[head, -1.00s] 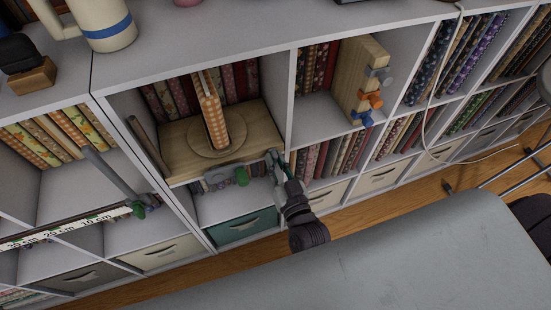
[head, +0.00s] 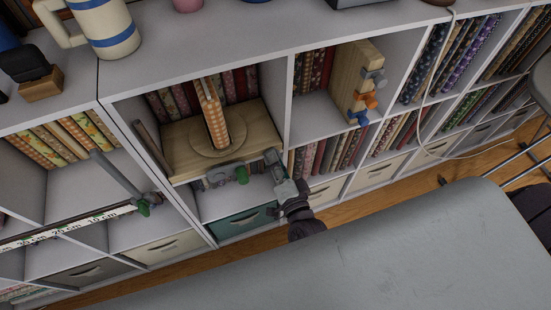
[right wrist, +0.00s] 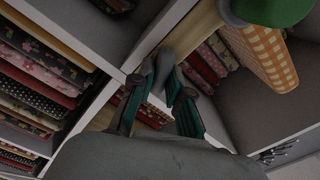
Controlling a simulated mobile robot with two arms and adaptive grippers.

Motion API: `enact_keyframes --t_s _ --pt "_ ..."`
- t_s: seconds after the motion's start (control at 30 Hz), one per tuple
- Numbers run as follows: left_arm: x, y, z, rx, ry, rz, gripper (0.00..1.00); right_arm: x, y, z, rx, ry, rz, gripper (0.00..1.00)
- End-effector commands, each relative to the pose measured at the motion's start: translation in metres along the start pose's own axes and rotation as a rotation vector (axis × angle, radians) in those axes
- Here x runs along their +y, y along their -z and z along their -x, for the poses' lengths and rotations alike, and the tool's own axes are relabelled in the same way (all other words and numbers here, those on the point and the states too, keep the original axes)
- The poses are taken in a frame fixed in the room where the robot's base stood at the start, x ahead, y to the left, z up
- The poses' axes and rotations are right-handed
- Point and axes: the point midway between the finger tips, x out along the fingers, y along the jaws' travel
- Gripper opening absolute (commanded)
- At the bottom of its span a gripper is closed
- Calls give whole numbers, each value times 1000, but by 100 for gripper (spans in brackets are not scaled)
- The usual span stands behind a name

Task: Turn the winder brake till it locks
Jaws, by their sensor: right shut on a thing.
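The fabric winder is a wooden board (head: 258,137) in a cubby, with a round turntable (head: 193,145) carrying an upright orange checked bolt (head: 213,118). A green knob (head: 241,175) sits on its front edge, and it also shows in the right wrist view (right wrist: 272,8). My right gripper (head: 272,158) is at the board's front right corner. In the right wrist view its two fingers (right wrist: 167,78) are closed around a grey knob (right wrist: 164,62), whose marks and brake position are largely hidden by the fingers. My left gripper is not in view.
A wooden block (head: 352,77) with grey, orange and blue knobs stands in the cubby to the right. The cubby divider (head: 288,105) is close beside my right gripper. A teal drawer (head: 243,223) is below. A grey table surface (head: 400,245) fills the foreground.

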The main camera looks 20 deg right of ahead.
Motion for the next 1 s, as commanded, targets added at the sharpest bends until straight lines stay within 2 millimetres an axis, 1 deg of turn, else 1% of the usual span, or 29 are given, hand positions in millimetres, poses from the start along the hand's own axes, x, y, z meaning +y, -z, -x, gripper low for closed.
enact_keyframes --t_s 0.2,0.5,0.7,1.0 --pt "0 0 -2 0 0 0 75 2 0 0 0 -1 -188 0" --pt "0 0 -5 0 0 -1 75 3 -1 0 -1 -1 -378 0" --pt "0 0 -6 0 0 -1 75 3 -1 0 0 -1 -447 0" --pt "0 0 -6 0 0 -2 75 3 -1 0 0 -1 -478 0"
